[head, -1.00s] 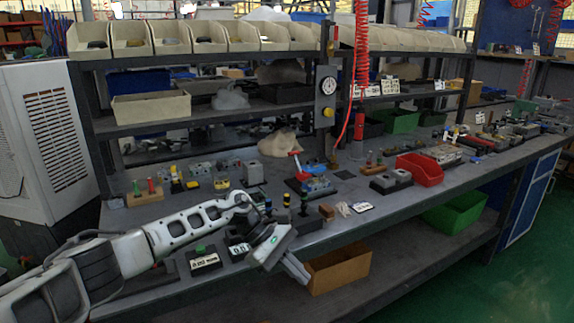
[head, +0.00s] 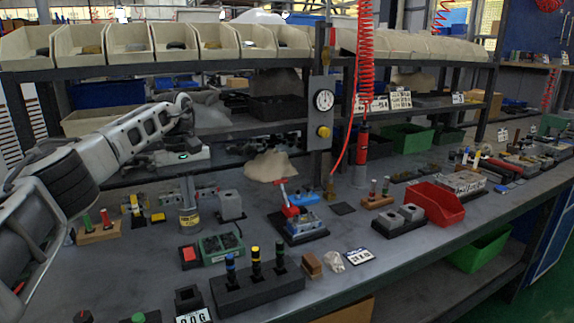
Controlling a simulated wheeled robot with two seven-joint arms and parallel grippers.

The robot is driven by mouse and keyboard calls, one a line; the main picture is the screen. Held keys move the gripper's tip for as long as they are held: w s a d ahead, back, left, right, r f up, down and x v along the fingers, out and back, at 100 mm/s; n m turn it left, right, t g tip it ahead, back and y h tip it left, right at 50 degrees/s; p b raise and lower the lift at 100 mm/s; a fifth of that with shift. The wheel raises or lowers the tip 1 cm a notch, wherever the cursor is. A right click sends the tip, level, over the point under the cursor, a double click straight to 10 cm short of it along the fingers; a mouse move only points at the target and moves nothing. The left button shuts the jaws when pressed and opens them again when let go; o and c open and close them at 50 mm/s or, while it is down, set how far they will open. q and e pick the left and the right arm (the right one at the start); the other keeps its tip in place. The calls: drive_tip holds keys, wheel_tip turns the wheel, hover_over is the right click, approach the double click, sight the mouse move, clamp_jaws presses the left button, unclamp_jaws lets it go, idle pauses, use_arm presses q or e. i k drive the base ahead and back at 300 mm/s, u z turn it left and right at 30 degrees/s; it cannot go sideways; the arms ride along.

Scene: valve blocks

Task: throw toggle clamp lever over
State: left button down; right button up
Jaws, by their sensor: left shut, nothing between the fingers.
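The toggle clamp (head: 300,228) sits on a dark base plate in the middle of the bench, in the head view. Its red lever (head: 284,196) stands up and leans slightly left, with a short crossbar on top. A blue part (head: 305,199) lies beside the lever. My right gripper is not in view.
A block with several coloured-band posts (head: 258,288) stands in front of the clamp. A red bin (head: 436,204) is to the right. A shelf post (head: 320,120) rises behind.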

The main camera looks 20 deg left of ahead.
sight(282, 182)
drive_tip(key=i, duration=1.2)
